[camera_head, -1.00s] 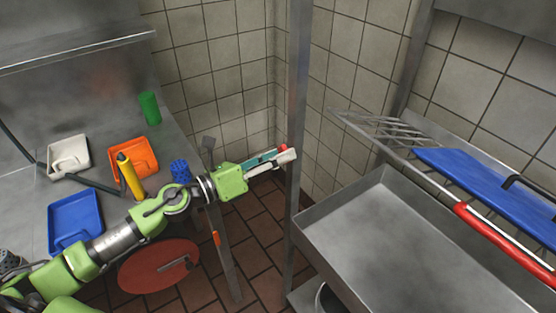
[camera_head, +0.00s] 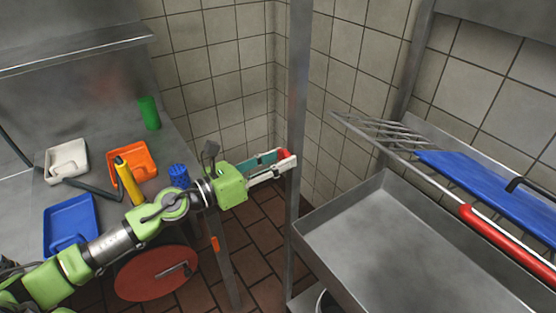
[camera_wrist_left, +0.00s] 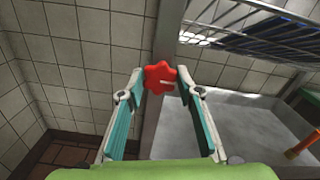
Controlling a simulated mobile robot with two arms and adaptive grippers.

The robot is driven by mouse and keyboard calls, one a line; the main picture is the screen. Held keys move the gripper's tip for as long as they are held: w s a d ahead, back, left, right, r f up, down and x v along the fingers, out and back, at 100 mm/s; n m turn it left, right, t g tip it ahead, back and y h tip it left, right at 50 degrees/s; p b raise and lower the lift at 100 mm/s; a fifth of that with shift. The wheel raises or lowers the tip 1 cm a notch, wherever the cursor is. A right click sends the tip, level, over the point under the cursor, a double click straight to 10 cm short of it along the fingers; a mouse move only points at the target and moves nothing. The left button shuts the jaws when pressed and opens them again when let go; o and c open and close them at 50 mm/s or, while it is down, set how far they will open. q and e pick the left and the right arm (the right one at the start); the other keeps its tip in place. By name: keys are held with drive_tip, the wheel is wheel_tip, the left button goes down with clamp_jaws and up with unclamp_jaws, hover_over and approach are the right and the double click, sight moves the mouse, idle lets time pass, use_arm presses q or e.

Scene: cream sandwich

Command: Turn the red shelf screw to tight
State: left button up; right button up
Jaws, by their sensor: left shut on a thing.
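The red shelf screw (camera_head: 283,153) is a star-shaped knob on the upright metal post (camera_head: 298,100) at the shelf. In the left wrist view the red knob (camera_wrist_left: 158,77) shows a pale mark on its face, right of its middle. My left gripper (camera_head: 286,160) reaches the post from the left. In the left wrist view its two teal-lined fingers (camera_wrist_left: 160,84) are on either side of the knob and shut on it. The fingertips cover the knob's sides. My right gripper is not in view.
A metal shelf with a deep tray (camera_head: 385,225) stands right of the post. Above it a wire rack (camera_head: 385,135) bears a blue board (camera_head: 480,175) beside a red bar (camera_head: 505,243). The steel counter (camera_head: 100,105) at left holds dustpans and bottles. Tiled walls are behind.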

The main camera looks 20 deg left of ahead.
use_arm(q)
drive_tip(key=shift+f, duration=0.2)
drive_tip(key=o, duration=1.1)
drive_tip(key=shift+c, duration=0.2)
drive_tip(key=shift+o, duration=0.2)
drive_tip(key=shift+r, duration=0.1)
drive_tip(key=v, duration=1.2)
